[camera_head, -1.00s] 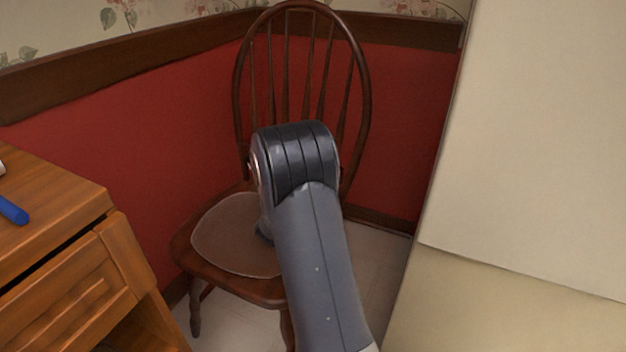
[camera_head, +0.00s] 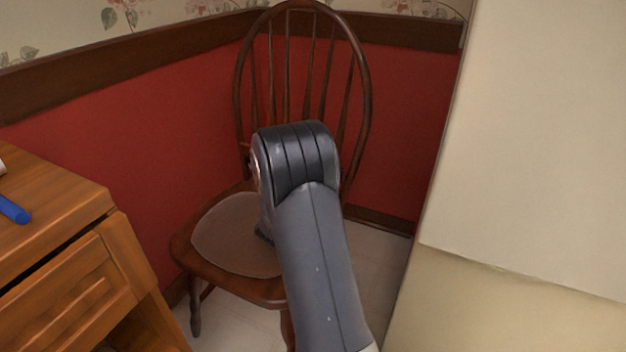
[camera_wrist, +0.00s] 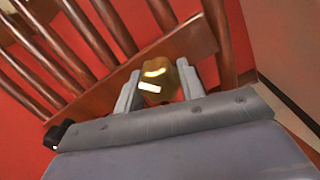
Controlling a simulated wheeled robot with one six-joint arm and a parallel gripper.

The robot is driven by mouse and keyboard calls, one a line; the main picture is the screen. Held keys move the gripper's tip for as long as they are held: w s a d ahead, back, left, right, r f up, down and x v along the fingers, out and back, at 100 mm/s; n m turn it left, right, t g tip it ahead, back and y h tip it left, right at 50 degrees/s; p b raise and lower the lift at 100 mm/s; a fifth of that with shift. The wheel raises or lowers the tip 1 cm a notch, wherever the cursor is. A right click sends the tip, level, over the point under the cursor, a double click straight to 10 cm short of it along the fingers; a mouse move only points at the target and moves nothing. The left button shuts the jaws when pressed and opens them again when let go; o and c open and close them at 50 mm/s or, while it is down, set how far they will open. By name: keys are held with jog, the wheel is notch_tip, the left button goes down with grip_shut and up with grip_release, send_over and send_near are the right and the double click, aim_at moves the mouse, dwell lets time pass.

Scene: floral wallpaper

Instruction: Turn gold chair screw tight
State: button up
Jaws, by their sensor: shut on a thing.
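The gold screw (camera_wrist: 156,84) shows in the wrist view, set at the wooden rail at the base of the chair's spindles. My gripper (camera_wrist: 157,88) has one finger on each side of it and is shut on it. The brown wooden chair (camera_head: 360,90) stands in the corner in the head view, with a pale pad (camera_head: 228,235) on its seat. My arm covers the chair's middle there, so the screw and my gripper are hidden in that view.
A wooden drawer unit (camera_head: 70,290) stands at the left with a blue object (camera_head: 13,209) on top. A large cream panel (camera_head: 540,130) fills the right side. A red wall (camera_head: 120,130) is close behind the chair. Some pale floor shows around the chair legs.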

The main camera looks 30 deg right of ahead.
dwell(0.5)
jog(key=o, duration=1)
jog(key=v, duration=1)
jog(key=shift+s+a, duration=0.25)
jog(key=shift+a, duration=0.05)
